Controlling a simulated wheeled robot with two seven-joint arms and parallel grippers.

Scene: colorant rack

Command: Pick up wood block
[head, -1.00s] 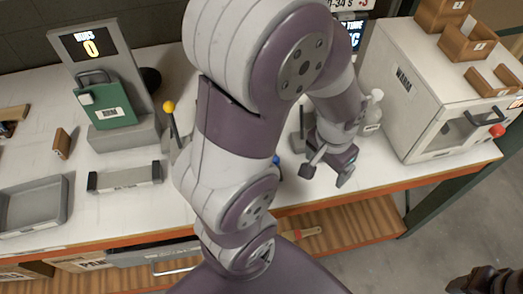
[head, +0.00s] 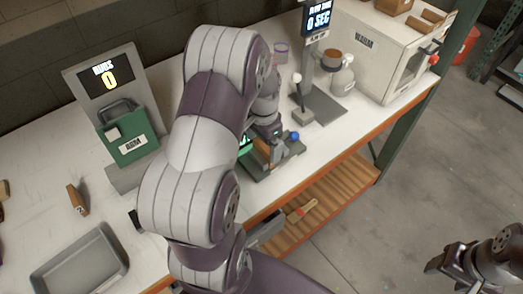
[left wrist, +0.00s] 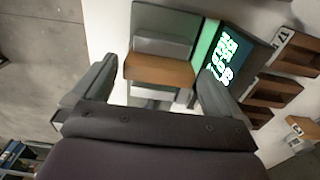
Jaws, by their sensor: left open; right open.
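A wood block (left wrist: 160,71) sits on a grey fixture (left wrist: 165,22) in the left wrist view, between and just beyond my left fingers. My left gripper (left wrist: 156,68) is open, with one finger on each side of the block; I cannot tell whether either touches it. In the head view my left gripper (head: 266,142) points down over the fixture beside a green display, and my arm hides much of it. A small brown wooden block (head: 77,199) stands on the table at the left. My right gripper (head: 455,262) is open and empty at the lower right, away from the table.
A green box marked ARM (head: 130,145) stands on a grey stand with a counter at 0. A grey tray (head: 80,268) lies at the front left. A timer stand (head: 318,100), a bottle (head: 343,78) and a white warmer (head: 385,55) stand at the back right.

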